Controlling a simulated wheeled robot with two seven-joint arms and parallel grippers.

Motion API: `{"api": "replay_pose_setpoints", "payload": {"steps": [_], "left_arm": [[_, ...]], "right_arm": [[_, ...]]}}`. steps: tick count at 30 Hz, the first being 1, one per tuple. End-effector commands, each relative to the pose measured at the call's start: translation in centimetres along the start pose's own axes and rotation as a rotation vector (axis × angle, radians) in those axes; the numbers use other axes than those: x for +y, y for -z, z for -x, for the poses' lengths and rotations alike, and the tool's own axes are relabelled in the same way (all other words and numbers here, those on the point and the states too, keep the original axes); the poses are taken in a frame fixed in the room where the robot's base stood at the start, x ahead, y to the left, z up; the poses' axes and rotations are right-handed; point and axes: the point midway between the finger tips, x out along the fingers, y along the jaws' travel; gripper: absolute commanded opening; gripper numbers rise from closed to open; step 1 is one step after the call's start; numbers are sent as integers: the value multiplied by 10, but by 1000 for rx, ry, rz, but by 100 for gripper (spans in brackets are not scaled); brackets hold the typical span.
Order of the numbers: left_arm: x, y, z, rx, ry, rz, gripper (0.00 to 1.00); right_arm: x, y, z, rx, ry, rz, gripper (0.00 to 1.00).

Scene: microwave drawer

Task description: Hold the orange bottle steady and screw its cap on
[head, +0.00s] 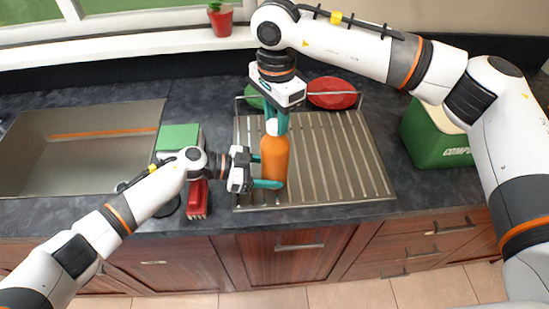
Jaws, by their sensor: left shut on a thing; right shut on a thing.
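The orange bottle (274,158) stands upright on the ribbed metal draining board (340,165). My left gripper (268,183) comes in from the left and is shut around the lower part of the bottle. My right gripper (275,122) points down from above and is shut on the white cap (271,127) at the top of the bottle. The fingers hide much of the cap, so I cannot tell how tightly it sits on the neck.
A red plate (331,93) and a green dish stand in a rack behind the bottle. A sink (80,150), a green-and-white box (180,138) and a red brush-like item (197,200) lie left. A green compost bin (435,135) stands right.

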Motion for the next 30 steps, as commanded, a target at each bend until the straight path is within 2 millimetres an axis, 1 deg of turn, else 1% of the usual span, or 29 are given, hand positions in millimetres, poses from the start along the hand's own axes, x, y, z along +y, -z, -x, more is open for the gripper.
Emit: {"api": "replay_pose_setpoints", "payload": {"steps": [3, 5, 12, 17, 24, 30], "left_arm": [[0, 0, 0, 0, 0, 1, 16], [0, 0, 0, 0, 0, 1, 16], [0, 0, 0, 0, 0, 0, 16], [0, 0, 0, 0, 1, 0, 16], [0, 0, 0, 0, 1, 0, 16], [-1, 0, 0, 0, 2, -1, 16]], "right_arm": [[0, 0, 0, 0, 0, -13, 6], [0, 0, 0, 0, 0, -56, 6], [0, 0, 0, 0, 0, -346, 5], [0, 0, 0, 0, -1, -429, 5], [0, 0, 0, 0, -1, -709, 5], [0, 0, 0, 0, -2, -829, 5]]}}
